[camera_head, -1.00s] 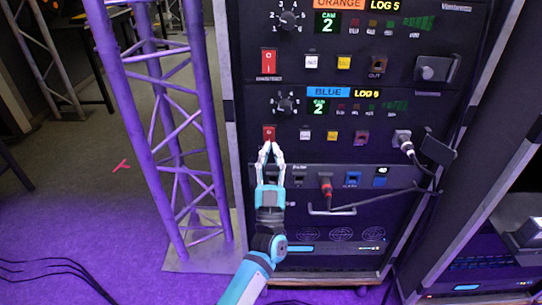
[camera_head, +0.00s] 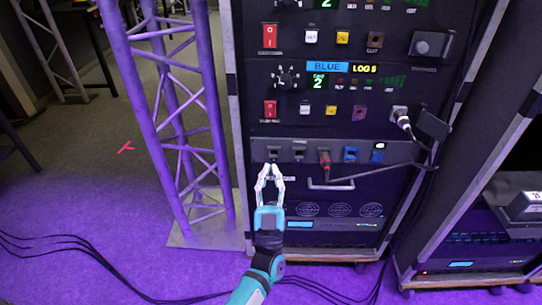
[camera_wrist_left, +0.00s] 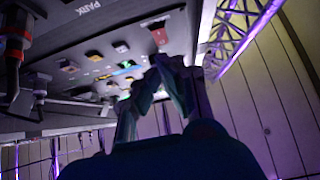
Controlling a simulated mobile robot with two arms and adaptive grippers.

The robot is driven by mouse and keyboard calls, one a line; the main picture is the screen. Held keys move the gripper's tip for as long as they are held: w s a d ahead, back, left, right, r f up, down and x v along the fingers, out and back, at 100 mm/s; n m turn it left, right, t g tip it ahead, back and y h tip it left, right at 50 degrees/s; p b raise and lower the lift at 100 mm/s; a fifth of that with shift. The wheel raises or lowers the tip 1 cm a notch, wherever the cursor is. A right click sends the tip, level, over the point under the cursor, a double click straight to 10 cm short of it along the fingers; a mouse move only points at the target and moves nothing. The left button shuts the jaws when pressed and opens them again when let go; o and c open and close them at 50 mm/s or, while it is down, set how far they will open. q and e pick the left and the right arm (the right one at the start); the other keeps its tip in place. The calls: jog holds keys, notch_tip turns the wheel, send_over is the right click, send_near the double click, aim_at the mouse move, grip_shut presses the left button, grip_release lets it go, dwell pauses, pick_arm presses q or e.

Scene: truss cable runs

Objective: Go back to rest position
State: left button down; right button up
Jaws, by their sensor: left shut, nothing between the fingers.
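My left gripper (camera_head: 271,172) is shut and empty in the head view. Its fingertips point up in front of the rack's grey connector strip, below the red switch (camera_head: 270,109) of the BLUE panel (camera_head: 328,66). I cannot tell whether the tips touch the strip. The left wrist view shows the same fingers (camera_wrist_left: 158,72) with their tips together and the rack face (camera_wrist_left: 75,58) beyond them. My right gripper is in neither view.
A purple-lit truss tower (camera_head: 175,120) on a base plate stands just left of the rack. A cable plug (camera_head: 401,117) and a red plug (camera_head: 324,158) stick out of the panels. A handle (camera_head: 330,186) sits below. Black cables (camera_head: 75,250) lie on the floor.

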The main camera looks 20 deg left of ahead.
pick_arm(q)
jog(key=shift+v, duration=0.8)
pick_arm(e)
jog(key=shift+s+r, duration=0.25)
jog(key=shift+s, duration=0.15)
pick_arm(q)
jog(key=shift+w+f, duration=0.1)
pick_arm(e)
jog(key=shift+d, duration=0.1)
